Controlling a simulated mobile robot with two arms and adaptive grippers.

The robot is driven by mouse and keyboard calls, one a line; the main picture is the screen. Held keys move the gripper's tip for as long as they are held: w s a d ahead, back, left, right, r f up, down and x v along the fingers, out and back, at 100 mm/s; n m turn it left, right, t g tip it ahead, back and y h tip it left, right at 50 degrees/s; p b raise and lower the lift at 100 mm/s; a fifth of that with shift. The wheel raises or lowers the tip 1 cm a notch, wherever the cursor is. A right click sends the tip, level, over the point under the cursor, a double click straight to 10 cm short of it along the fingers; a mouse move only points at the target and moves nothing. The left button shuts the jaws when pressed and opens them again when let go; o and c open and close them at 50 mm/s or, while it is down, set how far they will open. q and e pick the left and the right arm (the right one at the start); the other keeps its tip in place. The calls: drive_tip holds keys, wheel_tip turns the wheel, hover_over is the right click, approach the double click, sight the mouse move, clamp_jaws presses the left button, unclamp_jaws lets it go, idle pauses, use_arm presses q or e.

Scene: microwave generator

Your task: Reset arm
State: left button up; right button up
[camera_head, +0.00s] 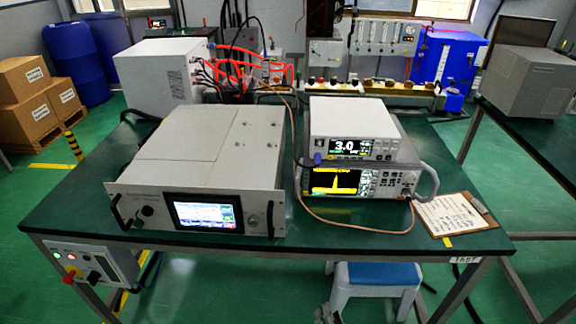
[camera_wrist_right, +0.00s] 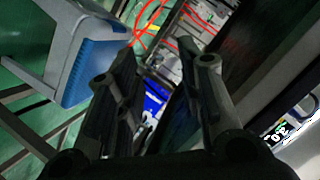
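My right gripper (camera_head: 325,313) shows as a small grey shape at the bottom edge of the head view, low in front of the table and beside the blue-topped stool (camera_head: 375,275). In the right wrist view my right gripper (camera_wrist_right: 158,52) has its two dark fingers apart with nothing between them. The stool (camera_wrist_right: 92,70) shows tilted at the left of that view. My left gripper is in neither view.
The green table (camera_head: 330,232) carries a large generator (camera_head: 200,165), two stacked instruments (camera_head: 352,150), a cable and a clipboard (camera_head: 450,213). A white control box (camera_head: 95,265) hangs under its left front. Another table with a grey box (camera_head: 525,85) stands right.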

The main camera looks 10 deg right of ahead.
drive_tip(key=s+a+f+n+g+y, duration=0.1)
drive_tip(key=s+f+n+g+y, duration=0.3)
drive_tip(key=s+f, duration=0.6)
drive_tip(key=s+d+f+n+g+h, duration=0.1)
drive_tip(key=s+d+f+n+g, duration=0.1)
drive_tip(key=s, duration=0.8)
drive_tip(key=s+d+f+n+g+h, duration=0.1)
drive_tip(key=s+f+n+g, duration=0.3)
drive_tip(key=s+f, duration=0.3)
drive_tip(key=s+d+f+n+g+h, duration=0.1)
drive_tip(key=s+f, duration=0.4)
drive_tip(key=s, duration=0.7)
drive_tip(key=shift+s+d+n+g, duration=0.35)
drive_tip(key=shift+d+n+g, duration=0.55)
drive_tip(key=shift+n, duration=0.1)
drive_tip(key=shift+w+a, duration=0.1)
